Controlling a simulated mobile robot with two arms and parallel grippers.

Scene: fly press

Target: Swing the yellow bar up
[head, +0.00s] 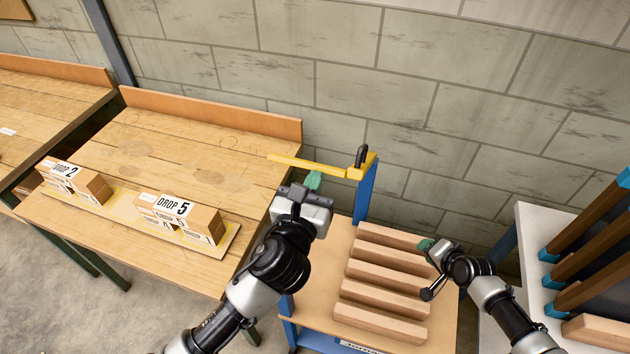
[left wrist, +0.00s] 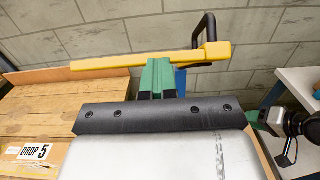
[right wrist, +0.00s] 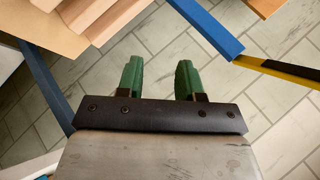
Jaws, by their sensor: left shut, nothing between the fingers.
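The yellow bar (head: 305,162) lies roughly level above the cart, its right end at the top of a blue post (head: 366,190) with a black handle (head: 361,156). In the left wrist view the bar (left wrist: 140,62) crosses just beyond my left fingertips. My left gripper (head: 313,181) is shut and empty, its green fingertips just below the bar in the head view; I cannot tell whether they touch it. My right gripper (head: 427,246) is beside the cart's right edge; in the right wrist view its green fingers (right wrist: 160,77) are apart with nothing between them.
Several wooden beams (head: 385,280) lie on the cart below. A rack with brown bars (head: 585,225) stands right. A block wall (head: 430,100) closes the back.

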